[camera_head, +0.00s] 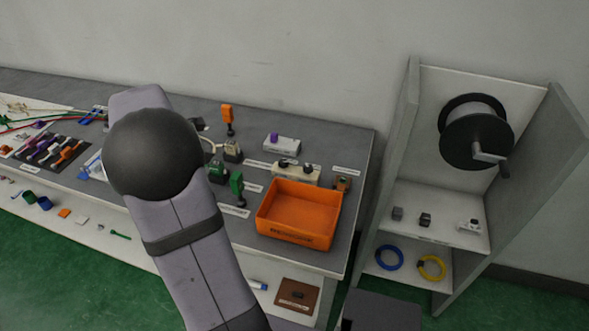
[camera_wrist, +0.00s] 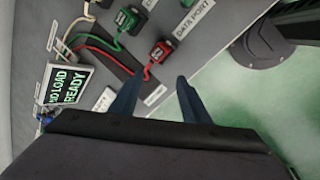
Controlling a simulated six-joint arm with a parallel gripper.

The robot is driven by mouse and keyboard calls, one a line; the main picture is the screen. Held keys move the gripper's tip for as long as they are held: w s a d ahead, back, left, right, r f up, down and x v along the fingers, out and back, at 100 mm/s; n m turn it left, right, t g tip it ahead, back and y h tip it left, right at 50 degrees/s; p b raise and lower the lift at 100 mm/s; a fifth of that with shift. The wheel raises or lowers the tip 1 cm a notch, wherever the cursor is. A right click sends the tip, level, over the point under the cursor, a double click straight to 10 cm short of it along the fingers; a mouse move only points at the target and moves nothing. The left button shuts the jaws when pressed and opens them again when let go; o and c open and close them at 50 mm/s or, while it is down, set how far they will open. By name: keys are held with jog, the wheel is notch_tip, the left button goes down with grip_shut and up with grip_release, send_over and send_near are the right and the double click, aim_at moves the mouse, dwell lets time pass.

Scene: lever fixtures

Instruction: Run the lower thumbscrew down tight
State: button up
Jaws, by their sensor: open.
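I cannot make out a thumbscrew for certain in either view. In the wrist view my gripper (camera_wrist: 155,92) is open, with two dark blue fingers apart and nothing between them. Just beyond the fingertips is a red connector block (camera_wrist: 160,51) on a red cable, beside a label reading DATA PORT. A green connector block (camera_wrist: 127,20) on a green cable sits up and to the left of it. Any small screws on these blocks are too small to tell. In the head view my own arm hides the gripper and part of the bench.
A small screen (camera_wrist: 66,87) reading LOAD READY stands left of the fingers. In the head view an orange bin (camera_head: 299,213) sits on the bench's right end. A shelf unit (camera_head: 440,205) with a black cranked reel (camera_head: 470,132) stands farther right. Green floor shows beyond the bench edge.

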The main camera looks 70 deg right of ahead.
jog(key=s+d+n+g+h, duration=0.1)
jog(key=s+d, duration=0.3)
jog(key=d, duration=0.2)
jog(key=s+d+n, duration=0.1)
jog(key=s+d, duration=0.3)
jog(key=d, duration=0.3)
jog(key=n+g, duration=0.2)
jog(key=g, duration=0.1)
send_near(308, 167)
jog(key=shift+p+x, duration=0.45)
jog(key=shift+x, duration=3.4)
jog(key=shift+c, duration=0.6)
jog(key=c, duration=1)
